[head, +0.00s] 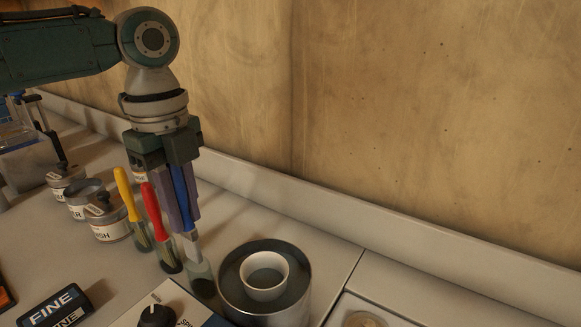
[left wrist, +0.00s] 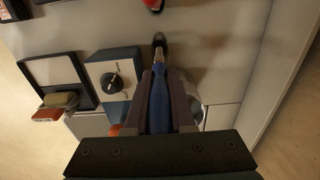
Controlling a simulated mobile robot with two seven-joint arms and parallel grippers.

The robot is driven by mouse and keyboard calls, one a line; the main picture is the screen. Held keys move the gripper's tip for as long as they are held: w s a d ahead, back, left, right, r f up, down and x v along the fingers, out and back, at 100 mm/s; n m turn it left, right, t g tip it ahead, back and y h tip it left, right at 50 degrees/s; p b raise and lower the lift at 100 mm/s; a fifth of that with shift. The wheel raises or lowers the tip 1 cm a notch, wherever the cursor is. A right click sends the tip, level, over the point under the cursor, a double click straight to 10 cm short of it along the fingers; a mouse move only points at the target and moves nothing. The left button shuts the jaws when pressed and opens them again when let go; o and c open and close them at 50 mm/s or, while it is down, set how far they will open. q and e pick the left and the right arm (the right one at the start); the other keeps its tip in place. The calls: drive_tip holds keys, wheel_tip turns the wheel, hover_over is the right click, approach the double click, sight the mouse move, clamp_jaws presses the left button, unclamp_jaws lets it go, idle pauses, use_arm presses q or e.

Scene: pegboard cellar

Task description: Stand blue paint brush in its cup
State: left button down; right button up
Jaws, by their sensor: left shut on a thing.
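My left gripper (head: 187,218) is shut on the blue paint brush (head: 180,187), which points downward with its metal ferrule below the fingers. The brush's lower end is at a small glassy cup (head: 203,287); I cannot tell if the tip is inside or just above its rim. In the left wrist view the blue handle (left wrist: 159,103) sits between the two fingers (left wrist: 161,78), and a dark cup mouth (left wrist: 159,41) shows beyond its far end. My right gripper is not in view.
A yellow brush (head: 124,190) and a red brush (head: 152,205) stand in small cups close left. Labelled jars (head: 108,229) stand further left; a wall (head: 430,110) is behind.

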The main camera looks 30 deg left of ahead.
sight(175, 180)
use_arm(q)
drive_tip(key=shift+f+b, duration=1.25)
drive_tip(key=shift+f, duration=1.55)
drive_tip(key=c, duration=0.7)
unclamp_jaws()
wheel_tip(175, 180, up, 10)
drive_tip(key=shift+a+p, duration=0.15)
drive_tip(key=shift+p, duration=0.15)
